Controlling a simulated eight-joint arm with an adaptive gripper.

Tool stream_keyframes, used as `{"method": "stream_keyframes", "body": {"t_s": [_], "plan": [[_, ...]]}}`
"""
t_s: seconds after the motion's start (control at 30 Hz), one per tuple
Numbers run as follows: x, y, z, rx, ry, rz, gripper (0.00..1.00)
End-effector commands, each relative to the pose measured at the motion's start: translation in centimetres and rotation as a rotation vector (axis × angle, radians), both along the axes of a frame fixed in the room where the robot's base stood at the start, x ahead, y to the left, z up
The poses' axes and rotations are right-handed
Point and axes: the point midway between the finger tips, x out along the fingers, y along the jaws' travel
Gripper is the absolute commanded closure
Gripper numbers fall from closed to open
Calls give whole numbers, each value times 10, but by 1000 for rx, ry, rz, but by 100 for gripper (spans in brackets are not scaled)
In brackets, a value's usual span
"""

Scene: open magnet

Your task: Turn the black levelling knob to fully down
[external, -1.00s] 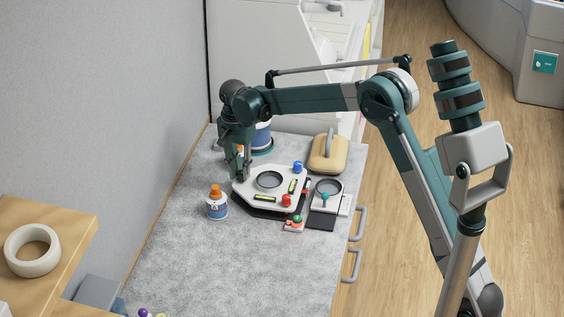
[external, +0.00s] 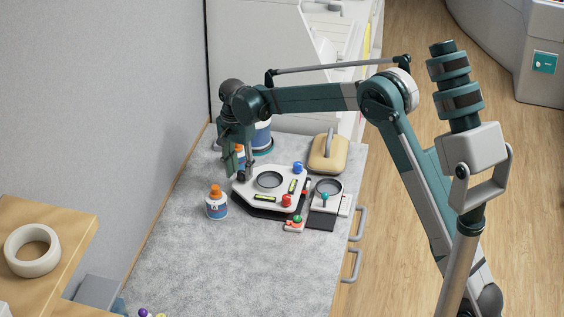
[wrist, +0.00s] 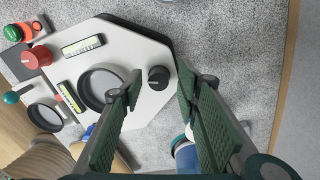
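The black knob (wrist: 159,77) stands near one corner of the white levelling plate (wrist: 145,110), with a pale mark on its top. It shows small and dark in the external view (external: 241,177), just under my gripper (external: 235,165). In the wrist view my gripper (wrist: 159,73) is open, with one green finger on each side of the knob and gaps visible on both sides. I cannot tell how far down the fingertips reach. The plate also carries a red knob (external: 286,200), a blue knob (external: 298,167), two bubble levels and a round dark-rimmed dish.
A glue bottle with an orange cap (external: 216,202) stands left of the plate. A similar bottle and a blue-and-white tub (external: 262,137) stand behind my gripper. A beige handled block (external: 328,153) and a small lever device (external: 326,196) are at right.

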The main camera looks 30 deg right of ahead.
Motion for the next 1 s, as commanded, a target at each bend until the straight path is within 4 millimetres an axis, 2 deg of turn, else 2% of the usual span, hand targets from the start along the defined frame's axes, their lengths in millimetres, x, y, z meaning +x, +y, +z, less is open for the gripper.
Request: {"method": "stream_keyframes", "body": {"t_s": [0.27,0.7,1.0], "plan": [[1,1,25,0,0,0,68],[3,4,92,0,0,0,68],[4,5,115,0,-1,0,68]]}}
